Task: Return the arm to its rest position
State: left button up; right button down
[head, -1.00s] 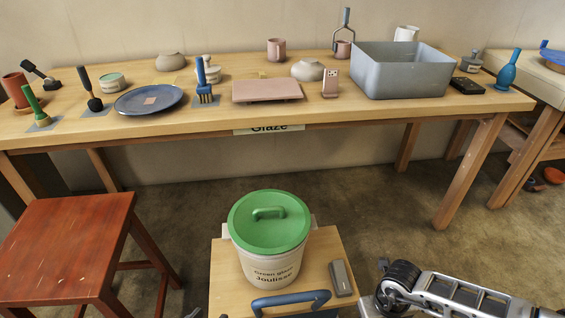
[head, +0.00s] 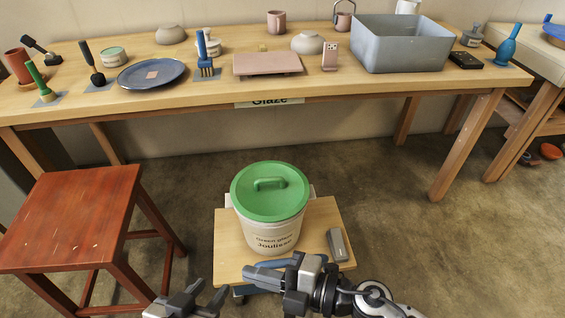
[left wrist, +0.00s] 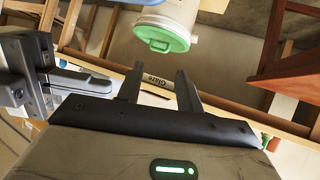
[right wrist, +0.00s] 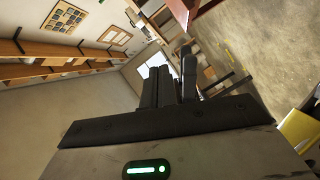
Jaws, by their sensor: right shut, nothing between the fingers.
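My right gripper (head: 262,275) comes in from the right at the bottom of the head view, in front of the small wooden stand's near edge. Its fingers lie close together with nothing between them, as the right wrist view (right wrist: 172,85) also shows. My left gripper (head: 195,300) is at the bottom edge of the head view, left of the right one. Its fingers are apart and empty in the left wrist view (left wrist: 158,88). The right gripper also shows at the left of that view.
A white bucket (head: 268,236) with a green lid (head: 270,192) and a grey block (head: 338,244) stand on the small wooden stand (head: 228,262). A red stool (head: 70,220) is at left. The long worktable (head: 330,90) behind holds pottery, tools and a grey bin (head: 400,52).

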jog(key=w+d+r+m+t+h+p, duration=0.15)
jog(key=d+m+t+h, duration=0.3)
jog(key=m, duration=0.45)
jog(key=w+d+r+m+t+h, duration=0.2)
jog(key=w+d+m+t+h, duration=0.25)
jog(key=m, duration=0.45)
jog(key=s+d+f+m+g+h+p, duration=0.1)
jog(key=s+d+f+m+g+h, duration=0.2)
jog(key=s+d+f+m, duration=0.2)
jog(key=s+d+m, duration=0.2)
jog(key=s+d, duration=0.1)
jog(key=d, duration=0.1)
jog(key=shift+f+m+g, duration=0.3)
jog(key=shift+f+m, duration=0.1)
